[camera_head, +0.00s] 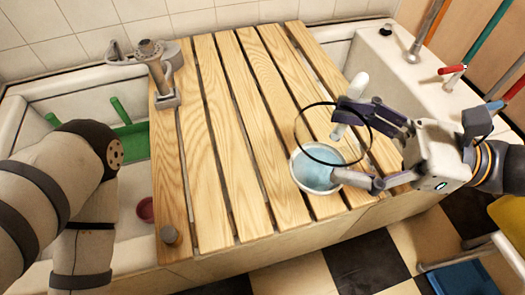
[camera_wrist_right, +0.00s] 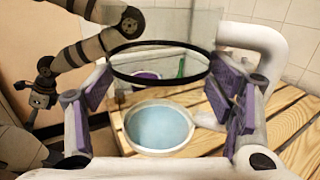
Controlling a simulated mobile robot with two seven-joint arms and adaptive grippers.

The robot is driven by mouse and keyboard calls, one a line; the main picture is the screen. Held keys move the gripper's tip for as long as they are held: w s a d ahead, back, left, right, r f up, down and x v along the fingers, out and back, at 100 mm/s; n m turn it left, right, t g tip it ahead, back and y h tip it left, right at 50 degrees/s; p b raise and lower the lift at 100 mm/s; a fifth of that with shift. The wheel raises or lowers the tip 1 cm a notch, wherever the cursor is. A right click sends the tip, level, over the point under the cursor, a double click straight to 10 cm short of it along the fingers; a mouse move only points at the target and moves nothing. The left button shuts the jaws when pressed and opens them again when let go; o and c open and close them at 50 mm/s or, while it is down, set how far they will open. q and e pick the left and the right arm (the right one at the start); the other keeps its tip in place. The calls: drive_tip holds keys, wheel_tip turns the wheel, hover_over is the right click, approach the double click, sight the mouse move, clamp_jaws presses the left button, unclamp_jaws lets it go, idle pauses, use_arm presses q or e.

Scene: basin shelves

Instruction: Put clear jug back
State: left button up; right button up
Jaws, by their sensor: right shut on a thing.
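The clear jug (camera_head: 318,170) has see-through walls, a black rim, a white handle and a pale blue base inside a white ring. It stands over the front right part of the wooden slats (camera_head: 225,150). My right gripper (camera_head: 367,146) reaches in from the right and is shut around the jug's sides. In the right wrist view the jug (camera_wrist_right: 160,128) is between the purple finger pads, its handle to the right. I cannot tell whether its base touches the slats.
The left basin holds a green rack (camera_head: 133,138) and a reddish bowl (camera_head: 146,209). Colored handles lean at the right. The slats left of the jug are clear.

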drive_tip(key=shift+a+f+n+g, duration=0.1)
drive_tip(key=shift+a+n+g, duration=0.2)
drive_tip(key=shift+a+g, duration=0.2)
use_arm(q)
drive_tip(key=shift+g, duration=0.4)
drive_tip(key=shift+w+f+b+x, duration=0.1)
drive_tip(key=shift+w+b+x, duration=0.05)
drive_tip(key=shift+b+x, duration=0.75)
drive_tip(key=shift+w+f+b+x, duration=0.1)
drive_tip(key=shift+w+b+x, duration=0.05)
drive_tip(key=shift+b+x, duration=0.75)
drive_tip(key=shift+w+f+b+x, duration=0.15)
drive_tip(key=shift+b+x, duration=0.5)
drive_tip(key=shift+b, duration=0.45)
use_arm(e)
drive_tip(key=shift+w+a+f, duration=1.3)
drive_tip(key=shift+w+f, duration=0.65)
drive_tip(key=shift+f, duration=0.2)
drive_tip(key=shift+w+a+f, duration=1.25)
drive_tip(key=shift+w+f, duration=0.65)
drive_tip(key=shift+f, duration=0.3)
drive_tip(key=shift+w+a+f, duration=1.3)
drive_tip(key=shift+w+f, duration=0.65)
drive_tip(key=shift+f, duration=0.2)
drive_tip(key=shift+f, duration=0.2)
drive_tip(key=o, duration=1.7)
use_arm(q)
drive_tip(key=shift+f, duration=0.1)
use_arm(e)
drive_tip(key=shift+r, duration=0.15)
